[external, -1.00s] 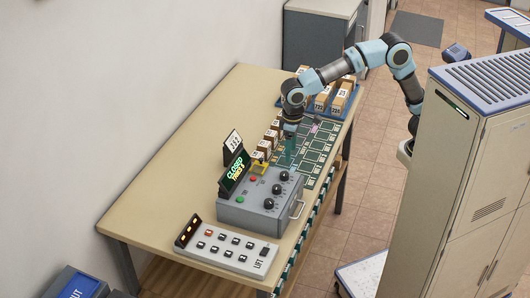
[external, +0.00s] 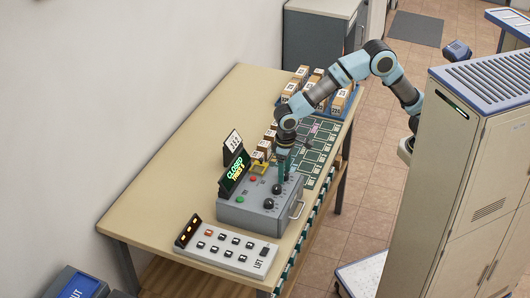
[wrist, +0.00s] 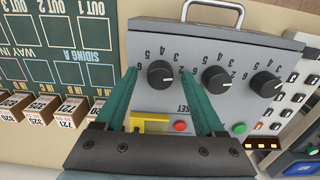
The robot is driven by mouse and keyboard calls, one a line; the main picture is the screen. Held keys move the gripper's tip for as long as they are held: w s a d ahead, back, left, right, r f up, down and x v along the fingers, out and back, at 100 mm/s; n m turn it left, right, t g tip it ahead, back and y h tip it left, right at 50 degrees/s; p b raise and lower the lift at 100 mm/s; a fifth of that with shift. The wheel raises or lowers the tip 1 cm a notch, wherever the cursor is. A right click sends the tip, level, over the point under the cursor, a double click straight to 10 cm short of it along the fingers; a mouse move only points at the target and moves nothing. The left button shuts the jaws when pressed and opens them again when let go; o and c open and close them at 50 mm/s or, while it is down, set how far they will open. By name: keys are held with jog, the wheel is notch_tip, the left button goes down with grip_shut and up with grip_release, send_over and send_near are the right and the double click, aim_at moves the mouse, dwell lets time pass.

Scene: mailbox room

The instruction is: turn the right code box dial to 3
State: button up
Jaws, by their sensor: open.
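The grey code box (external: 250,212) stands on the table with a row of black dials on its sloped top. The right dial (wrist: 160,74) is the leftmost of three in the wrist view; in the external view my gripper (external: 283,177) hides it. My gripper is open above the box, its two green fingers on either side of this dial, with gaps visible. The middle dial (wrist: 215,80) and the left dial (wrist: 265,84) are beside it. Printed digits ring the dials; the right dial's exact setting is hard to read. The display (external: 236,170) reads CLOSED, with a line about tries below.
A red button (wrist: 180,126), a green button (wrist: 239,128) and a yellow part (wrist: 150,123) sit near the dials. A handle (external: 297,208) sticks out of the box. The lift panel (external: 225,248) is nearby. Labelled parcels (external: 265,146) and a green board (external: 320,150) lie behind.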

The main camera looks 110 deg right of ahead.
jog(key=shift+f, duration=0.15)
jog(key=shift+c, duration=0.3)
grip_shut()
